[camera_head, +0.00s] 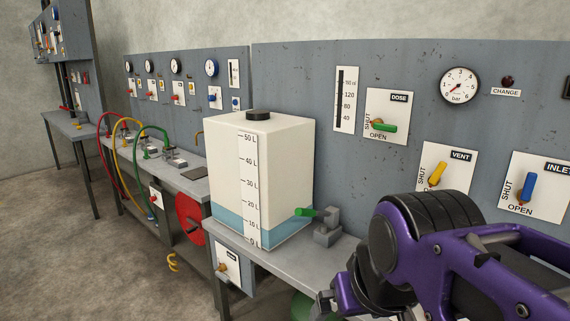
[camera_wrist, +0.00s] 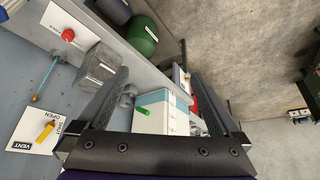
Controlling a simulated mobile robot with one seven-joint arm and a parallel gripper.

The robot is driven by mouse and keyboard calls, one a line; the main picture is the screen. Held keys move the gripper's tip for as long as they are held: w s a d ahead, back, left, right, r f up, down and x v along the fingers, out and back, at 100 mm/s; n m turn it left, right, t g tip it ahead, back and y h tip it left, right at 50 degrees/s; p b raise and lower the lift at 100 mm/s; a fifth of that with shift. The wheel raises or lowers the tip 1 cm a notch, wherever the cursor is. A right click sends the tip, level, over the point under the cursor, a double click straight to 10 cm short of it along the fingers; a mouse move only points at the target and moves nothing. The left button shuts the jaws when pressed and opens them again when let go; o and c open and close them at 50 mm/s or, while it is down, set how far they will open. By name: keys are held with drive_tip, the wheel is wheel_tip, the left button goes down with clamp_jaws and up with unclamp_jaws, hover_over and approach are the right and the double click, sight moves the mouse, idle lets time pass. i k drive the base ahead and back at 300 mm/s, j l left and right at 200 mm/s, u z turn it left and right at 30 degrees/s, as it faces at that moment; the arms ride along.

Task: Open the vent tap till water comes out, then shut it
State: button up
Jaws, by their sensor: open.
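The vent tap (camera_head: 438,174) is a yellow lever on a white plate marked VENT, on the grey panel right of the gauge board's middle. Its lever sits slanted; part of the plate is hidden behind my purple arm. The vent tap also shows at the lower left of the wrist view (camera_wrist: 45,131), with SHUT and OPEN printed beside it. My gripper (camera_wrist: 157,78) is open and empty, its two dark fingers spread apart. The vent tap lies outside the fingers, to their left. In the head view my fingertips are hidden behind my arm. No running water shows.
A white water tank (camera_head: 262,180), low with blue water, stands on the bench and shows beyond my fingers. The green dose lever (camera_head: 384,127) and blue inlet lever (camera_head: 527,187) flank the vent. A pressure gauge (camera_head: 459,85) sits above. A grey block (camera_wrist: 97,66) is left of my fingers.

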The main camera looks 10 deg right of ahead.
sight(433, 179)
drive_tip(key=k+j+z, duration=0.1)
drive_tip(key=z, duration=0.7)
